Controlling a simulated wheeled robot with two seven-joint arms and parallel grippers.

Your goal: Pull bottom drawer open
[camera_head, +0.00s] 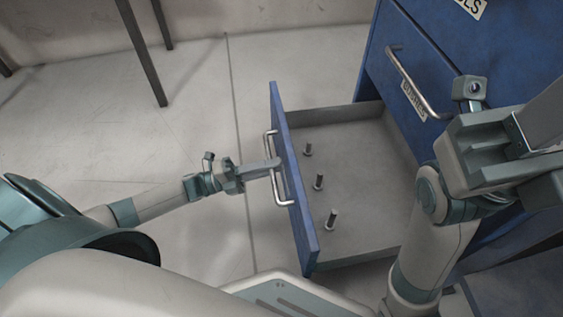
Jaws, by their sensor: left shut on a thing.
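The bottom drawer (356,128) of the blue cabinet stands well out from the body, its grey inside showing. Its blue front panel (290,165) faces left and carries a metal bar handle (285,201). My left gripper (272,165) reaches in from the left and is shut on this handle near its middle. My right arm comes in at the right, in front of the cabinet; its gripper fingertips cannot be made out.
Several upright bolts (319,182) stand inside the drawer. Above it, another blue drawer with a bar handle (412,80) and a label (413,101) is closed. Dark table legs (142,52) stand at the upper left. The pale floor (200,120) left of the drawer is clear.

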